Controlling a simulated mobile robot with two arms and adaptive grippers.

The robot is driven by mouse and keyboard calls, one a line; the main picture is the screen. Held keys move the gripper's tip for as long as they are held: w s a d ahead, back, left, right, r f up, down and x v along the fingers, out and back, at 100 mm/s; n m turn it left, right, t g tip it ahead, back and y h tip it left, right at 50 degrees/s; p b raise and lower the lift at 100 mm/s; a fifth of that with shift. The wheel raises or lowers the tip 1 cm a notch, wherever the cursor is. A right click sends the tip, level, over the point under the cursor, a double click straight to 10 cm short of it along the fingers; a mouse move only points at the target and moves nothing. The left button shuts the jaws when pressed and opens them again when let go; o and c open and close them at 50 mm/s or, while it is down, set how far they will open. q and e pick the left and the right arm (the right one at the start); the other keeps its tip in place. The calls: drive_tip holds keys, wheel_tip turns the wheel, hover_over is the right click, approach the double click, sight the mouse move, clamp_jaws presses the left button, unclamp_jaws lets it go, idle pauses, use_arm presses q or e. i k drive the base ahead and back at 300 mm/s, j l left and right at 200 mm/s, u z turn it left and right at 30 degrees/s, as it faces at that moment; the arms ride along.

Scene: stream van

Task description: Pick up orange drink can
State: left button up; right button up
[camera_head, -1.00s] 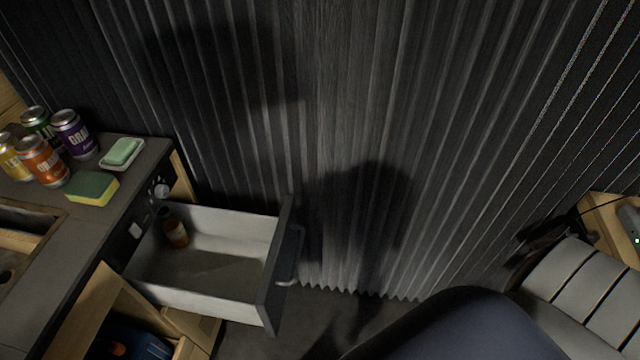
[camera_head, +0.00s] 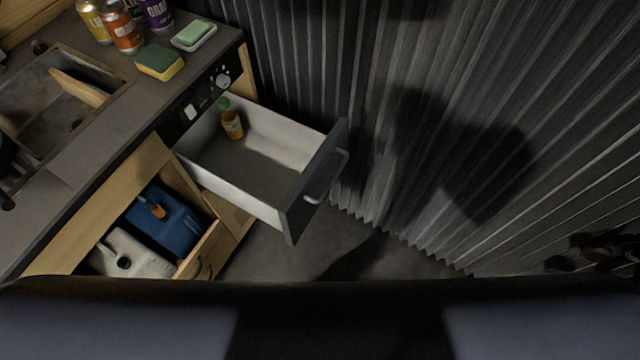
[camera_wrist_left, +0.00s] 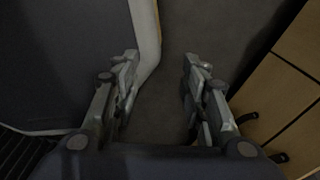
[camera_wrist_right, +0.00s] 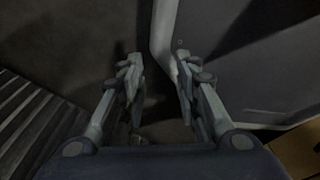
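The orange drink can (camera_head: 121,27) stands upright on the dark counter at the top left of the head view, its top close to the picture's upper edge. A yellow can (camera_head: 93,20) stands just left of it, and a purple can (camera_head: 157,14) and a green can (camera_head: 133,8) stand behind and to its right, partly cut off. My left gripper (camera_wrist_left: 158,85) is open and empty in the left wrist view, over the floor. My right gripper (camera_wrist_right: 156,85) is open and empty in the right wrist view. Neither gripper shows in the head view.
A yellow-green sponge (camera_head: 161,62) and a soap dish (camera_head: 194,37) lie near the cans. A sink (camera_head: 40,100) is on the left. An open drawer (camera_head: 317,180) holding a small bottle (camera_head: 231,121) juts out. Below is an open cabinet with a blue canister (camera_head: 168,222). A corrugated curtain (camera_head: 420,60) hangs right.

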sight(116, 17)
drive_tip(key=j+u, duration=0.9)
